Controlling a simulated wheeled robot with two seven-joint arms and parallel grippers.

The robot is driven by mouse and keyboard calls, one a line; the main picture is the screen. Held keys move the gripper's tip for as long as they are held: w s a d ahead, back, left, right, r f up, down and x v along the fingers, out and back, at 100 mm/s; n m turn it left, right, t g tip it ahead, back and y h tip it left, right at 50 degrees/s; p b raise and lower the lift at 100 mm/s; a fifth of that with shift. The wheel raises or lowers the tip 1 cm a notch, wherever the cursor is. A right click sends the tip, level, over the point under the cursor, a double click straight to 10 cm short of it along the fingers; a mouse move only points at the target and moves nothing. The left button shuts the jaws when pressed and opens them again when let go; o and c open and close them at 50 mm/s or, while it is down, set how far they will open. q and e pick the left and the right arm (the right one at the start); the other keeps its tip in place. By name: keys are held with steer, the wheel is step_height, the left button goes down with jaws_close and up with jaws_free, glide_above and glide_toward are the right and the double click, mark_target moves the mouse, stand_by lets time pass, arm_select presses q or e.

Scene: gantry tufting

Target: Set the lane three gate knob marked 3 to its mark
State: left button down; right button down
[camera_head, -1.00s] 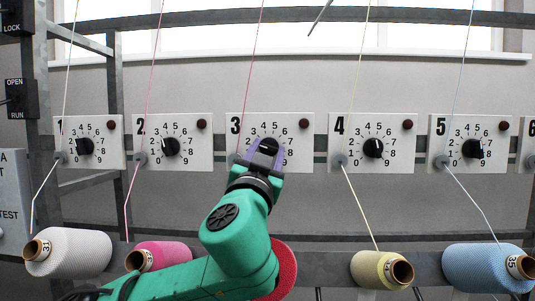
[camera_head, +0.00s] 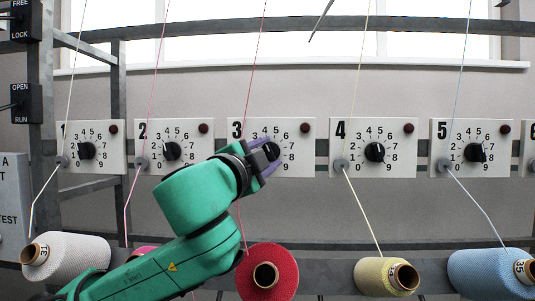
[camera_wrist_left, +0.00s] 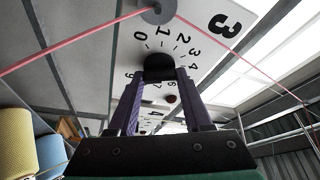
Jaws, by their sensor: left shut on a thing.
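The lane 3 plate (camera_head: 304,152) is white, with a black 3 at its upper left and a numbered dial. Its black knob (camera_head: 270,151) sits at the dial's centre and also shows in the left wrist view (camera_wrist_left: 158,68). My left gripper (camera_head: 271,156) reaches it from the lower left and is shut on it, a purple finger on either side. In the left wrist view the fingers flank the knob below the numerals 0 to 4. The fingers and wrist hide part of the dial; I cannot tell where the knob's pointer stands. My right gripper is not in view.
Similar plates 2 (camera_head: 194,150) and 4 (camera_head: 404,155) stand on either side. A pink thread passes near plate 3's left edge. A red cone (camera_head: 285,265) sits below, beside my arm. A yellow cone (camera_head: 372,276) lies to its right.

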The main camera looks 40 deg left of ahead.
arm_select(q)
steer(key=shift+m+g+h, duration=0.3)
steer(key=shift+m, duration=0.7)
steer(key=c, duration=0.6)
jaws_free()
steer(key=shift+o, duration=1.4)
steer(key=shift+a, duration=0.1)
steer(key=shift+w+a, duration=0.1)
